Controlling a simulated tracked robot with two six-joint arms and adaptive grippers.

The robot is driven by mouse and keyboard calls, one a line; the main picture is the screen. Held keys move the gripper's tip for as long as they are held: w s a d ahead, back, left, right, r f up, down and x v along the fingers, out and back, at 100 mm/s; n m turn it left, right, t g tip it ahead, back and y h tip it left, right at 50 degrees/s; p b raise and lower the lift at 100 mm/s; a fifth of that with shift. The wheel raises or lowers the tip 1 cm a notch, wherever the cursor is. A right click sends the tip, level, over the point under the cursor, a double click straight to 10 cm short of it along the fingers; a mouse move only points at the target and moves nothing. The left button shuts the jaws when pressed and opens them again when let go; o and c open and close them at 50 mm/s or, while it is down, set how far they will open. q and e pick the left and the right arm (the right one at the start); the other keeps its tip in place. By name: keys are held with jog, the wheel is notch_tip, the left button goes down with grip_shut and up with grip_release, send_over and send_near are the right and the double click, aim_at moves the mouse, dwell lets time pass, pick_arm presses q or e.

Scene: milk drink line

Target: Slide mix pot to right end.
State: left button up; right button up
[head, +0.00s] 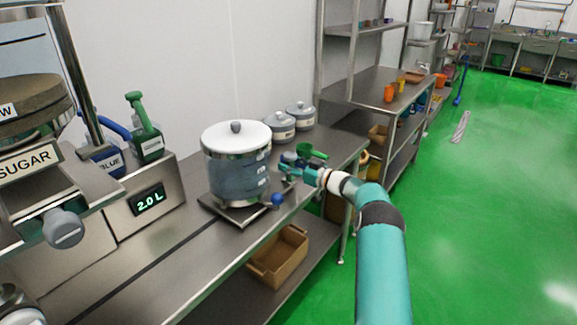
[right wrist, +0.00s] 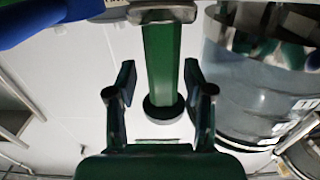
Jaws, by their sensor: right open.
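The mix pot (head: 235,170) is a clear, grey-blue vessel with a white lid, upright on a metal base plate on the steel counter (head: 172,238). A blue knob (head: 277,200) sits at its front right. My right gripper (head: 287,166) is at the pot's right side. In the right wrist view its fingers (right wrist: 160,82) stand apart on either side of a green upright bar (right wrist: 160,60), with gaps visible. The pot wall (right wrist: 255,90) fills the right of that view. The exact contact is hidden in the head view. My left gripper is not in view.
Two lidded grey pots (head: 290,121) stand behind the mix pot near the wall. The sugar dispenser (head: 30,160) and a 2.0 L display (head: 150,202) are at left. A cardboard box (head: 279,257) lies on the shelf below.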

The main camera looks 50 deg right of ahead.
jog(key=shift+s, duration=0.4)
jog(key=s, duration=1.1)
jog(key=shift+s, duration=0.15)
